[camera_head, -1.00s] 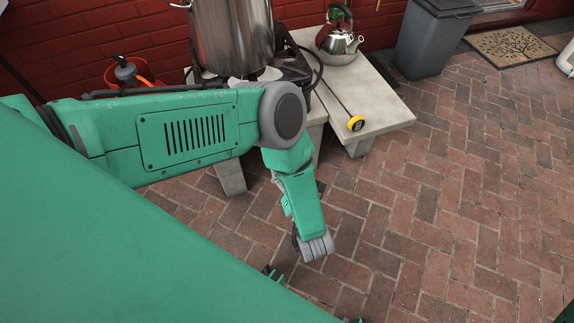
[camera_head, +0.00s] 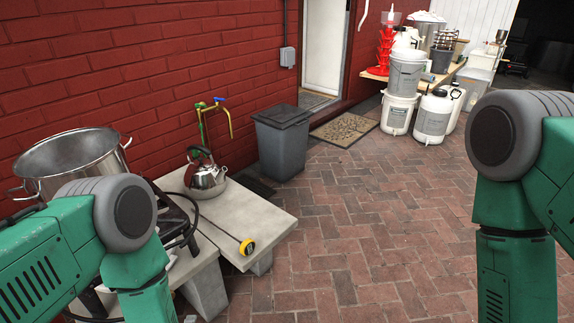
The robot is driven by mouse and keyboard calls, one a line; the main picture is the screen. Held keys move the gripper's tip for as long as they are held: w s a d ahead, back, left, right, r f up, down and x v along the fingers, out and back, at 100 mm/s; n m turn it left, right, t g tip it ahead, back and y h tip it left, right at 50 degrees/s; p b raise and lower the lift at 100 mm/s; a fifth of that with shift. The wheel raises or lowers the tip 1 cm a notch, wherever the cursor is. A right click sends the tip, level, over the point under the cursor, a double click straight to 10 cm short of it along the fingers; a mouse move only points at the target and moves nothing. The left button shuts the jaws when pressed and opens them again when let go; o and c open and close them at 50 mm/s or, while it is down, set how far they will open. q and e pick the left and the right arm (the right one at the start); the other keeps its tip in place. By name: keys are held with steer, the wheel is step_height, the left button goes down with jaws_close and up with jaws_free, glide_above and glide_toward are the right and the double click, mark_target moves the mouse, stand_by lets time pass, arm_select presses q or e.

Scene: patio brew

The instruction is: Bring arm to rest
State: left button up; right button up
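My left arm comes in at the lower left, bent at its grey elbow joint, with the forearm pointing down out of the picture. My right arm stands at the right edge, also bent with its forearm pointing down. Neither gripper shows; both lie below the bottom edge of the view. I cannot see whether either one holds anything.
A steel pot (camera_head: 75,160) stands at the left, partly behind my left arm. A kettle (camera_head: 205,178) and a yellow-headed thermometer (camera_head: 246,246) lie on the stone bench (camera_head: 262,215). A grey bin (camera_head: 282,145) stands beyond. Open brick paving (camera_head: 370,240) lies between my arms.

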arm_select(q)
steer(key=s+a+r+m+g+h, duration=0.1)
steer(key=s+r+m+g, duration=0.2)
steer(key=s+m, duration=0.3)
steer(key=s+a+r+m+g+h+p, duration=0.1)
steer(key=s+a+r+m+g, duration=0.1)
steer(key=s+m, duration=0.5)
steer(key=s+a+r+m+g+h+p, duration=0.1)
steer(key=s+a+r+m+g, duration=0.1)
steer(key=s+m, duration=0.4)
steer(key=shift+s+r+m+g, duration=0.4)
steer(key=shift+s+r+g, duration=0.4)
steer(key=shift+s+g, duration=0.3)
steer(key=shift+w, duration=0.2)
